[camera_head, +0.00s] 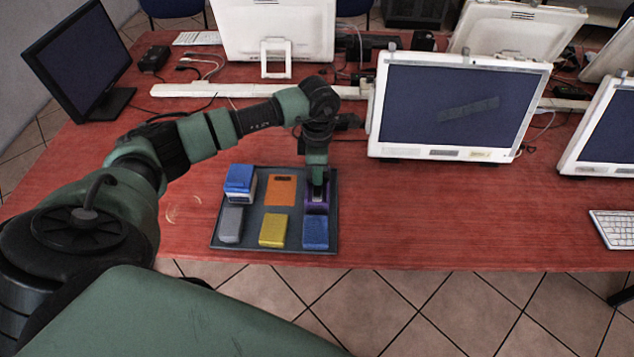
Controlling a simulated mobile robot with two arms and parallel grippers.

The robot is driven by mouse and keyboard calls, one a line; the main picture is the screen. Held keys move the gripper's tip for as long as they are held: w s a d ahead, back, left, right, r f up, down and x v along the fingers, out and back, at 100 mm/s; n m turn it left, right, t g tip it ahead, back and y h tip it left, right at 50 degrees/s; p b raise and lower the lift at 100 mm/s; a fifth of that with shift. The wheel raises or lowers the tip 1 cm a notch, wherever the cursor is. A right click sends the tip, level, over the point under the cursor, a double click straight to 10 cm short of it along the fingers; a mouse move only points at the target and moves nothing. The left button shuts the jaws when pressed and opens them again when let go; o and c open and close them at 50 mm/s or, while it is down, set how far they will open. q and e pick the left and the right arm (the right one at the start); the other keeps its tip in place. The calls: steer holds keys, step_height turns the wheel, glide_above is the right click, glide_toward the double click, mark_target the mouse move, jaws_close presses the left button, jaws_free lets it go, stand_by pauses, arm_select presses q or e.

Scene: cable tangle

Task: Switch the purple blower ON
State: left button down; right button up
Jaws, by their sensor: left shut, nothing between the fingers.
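The purple blower (316,208) sits in the back right spot of a dark tray (275,248) near the table's front edge. My left gripper (318,191) points down over the blower with its fingers shut and empty. The fingertips are at or just above the blower and hide much of its top; I cannot tell whether they touch it. Any switch on the blower is hidden or too small to make out. My right gripper is not in view.
The tray also holds a blue-and-white block (239,182), an orange flat piece (281,190), a grey block (231,224), a yellow block (273,230) and a blue block (315,232). A monitor (455,105) stands right of my arm. The red table (440,220) is clear right of the tray.

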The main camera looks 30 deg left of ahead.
arm_select(q)
steer(key=shift+f+b, duration=0.8)
steer(key=shift+f, duration=0.2)
stand_by(0.4)
steer(key=shift+r, duration=0.2)
steer(key=shift+r+p, duration=2.1)
steer(key=shift+r, duration=1.25)
